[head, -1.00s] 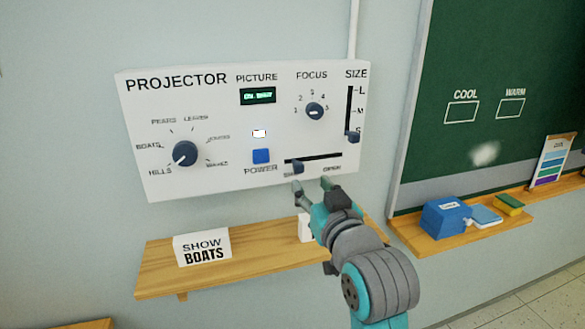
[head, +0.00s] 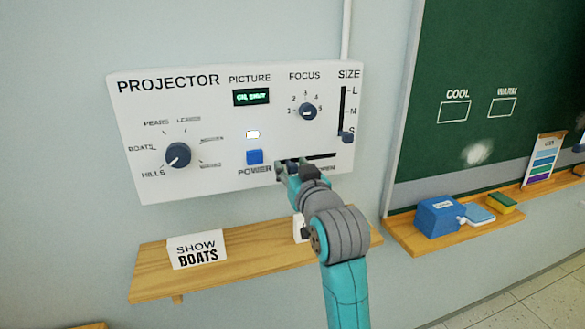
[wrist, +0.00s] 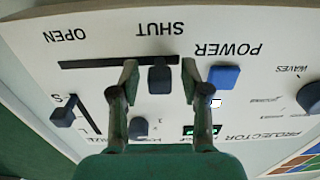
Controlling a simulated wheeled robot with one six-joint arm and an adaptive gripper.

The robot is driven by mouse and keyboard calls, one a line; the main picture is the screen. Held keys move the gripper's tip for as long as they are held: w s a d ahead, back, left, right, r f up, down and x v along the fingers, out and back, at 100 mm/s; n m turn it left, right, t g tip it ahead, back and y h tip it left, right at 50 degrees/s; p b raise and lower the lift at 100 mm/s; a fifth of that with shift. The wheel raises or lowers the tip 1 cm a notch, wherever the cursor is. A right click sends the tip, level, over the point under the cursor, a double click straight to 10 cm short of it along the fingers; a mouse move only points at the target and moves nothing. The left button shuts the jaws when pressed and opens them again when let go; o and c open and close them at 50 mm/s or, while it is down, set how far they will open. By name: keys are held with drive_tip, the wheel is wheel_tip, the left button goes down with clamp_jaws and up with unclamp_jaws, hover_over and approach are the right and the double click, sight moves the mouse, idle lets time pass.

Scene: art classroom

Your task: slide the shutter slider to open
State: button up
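The shutter slider's dark knob (wrist: 160,76) shows in the wrist view, where the picture is upside down. It sits at the SHUT end of its black slot (wrist: 92,64); the slot runs from it toward the word OPEN. My gripper (wrist: 159,80) is open, with one finger on each side of the knob and a small gap on both sides. In the head view my gripper (head: 292,167) is at the panel's lower edge and mostly hides the knob. The slot's right part (head: 322,156) shows bare there.
The white projector panel (head: 210,110) also holds a blue power button (head: 254,156), a picture dial (head: 178,155), a focus dial (head: 307,112) and a size slider knob (head: 347,137). A wooden shelf (head: 150,275) with a SHOW BOATS card (head: 197,250) is below.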

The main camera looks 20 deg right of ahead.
sight(330, 155)
clamp_jaws()
drive_tip(key=shift+d, duration=0.1)
drive_tip(key=d, duration=1)
drive_tip(key=shift+d, duration=0.1)
drive_tip(key=shift+o, duration=1)
unclamp_jaws()
drive_tip(key=shift+d, duration=0.15)
drive_tip(key=shift+s, duration=0.1)
drive_tip(key=s, duration=1.2)
